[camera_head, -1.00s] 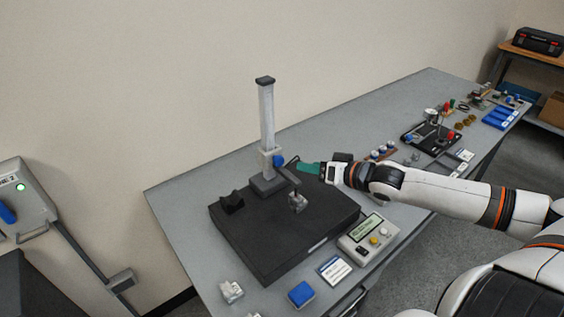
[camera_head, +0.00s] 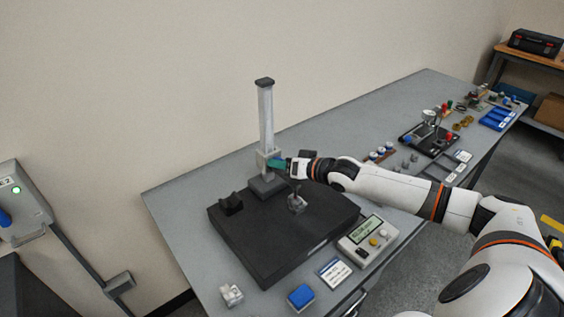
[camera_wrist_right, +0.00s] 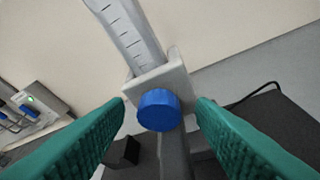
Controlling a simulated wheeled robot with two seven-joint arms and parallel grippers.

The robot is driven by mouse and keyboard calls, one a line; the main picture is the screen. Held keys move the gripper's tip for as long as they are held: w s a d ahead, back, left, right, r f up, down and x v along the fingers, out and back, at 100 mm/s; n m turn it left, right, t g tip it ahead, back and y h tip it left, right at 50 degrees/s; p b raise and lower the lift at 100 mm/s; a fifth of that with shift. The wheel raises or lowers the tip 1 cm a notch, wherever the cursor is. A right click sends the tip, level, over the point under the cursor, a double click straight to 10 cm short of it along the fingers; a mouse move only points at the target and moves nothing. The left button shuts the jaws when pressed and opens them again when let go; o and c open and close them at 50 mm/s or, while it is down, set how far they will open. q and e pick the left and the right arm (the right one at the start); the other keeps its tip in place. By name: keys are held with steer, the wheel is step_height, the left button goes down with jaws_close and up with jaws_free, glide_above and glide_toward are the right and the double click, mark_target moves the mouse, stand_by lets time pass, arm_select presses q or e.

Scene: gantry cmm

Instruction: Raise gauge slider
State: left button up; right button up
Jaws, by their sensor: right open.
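The height gauge's grey column (camera_head: 266,118) stands upright on a black surface plate (camera_head: 257,240). Its slider (camera_head: 262,156) sits low on the column, a little above the gauge's base. In the right wrist view the slider (camera_wrist_right: 176,82) shows as a pale block around the scaled column (camera_wrist_right: 128,32), with a blue knob (camera_wrist_right: 158,110) facing the camera. My right gripper (camera_head: 277,163) is at the slider. Its green fingers (camera_wrist_right: 160,128) are open, one on either side of the blue knob, with gaps between them and the knob. My left gripper is not in view.
A small metal block (camera_head: 297,203) and a black block (camera_head: 231,203) stand on the plate. A readout box (camera_head: 368,240), a card (camera_head: 334,271) and a blue block (camera_head: 301,296) lie along the front edge. The air above the slider is clear.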

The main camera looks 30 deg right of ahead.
steer(key=shift+w+a+f, duration=0.1)
steer(key=shift+w+a, duration=0.05)
steer(key=shift+w, duration=0.25)
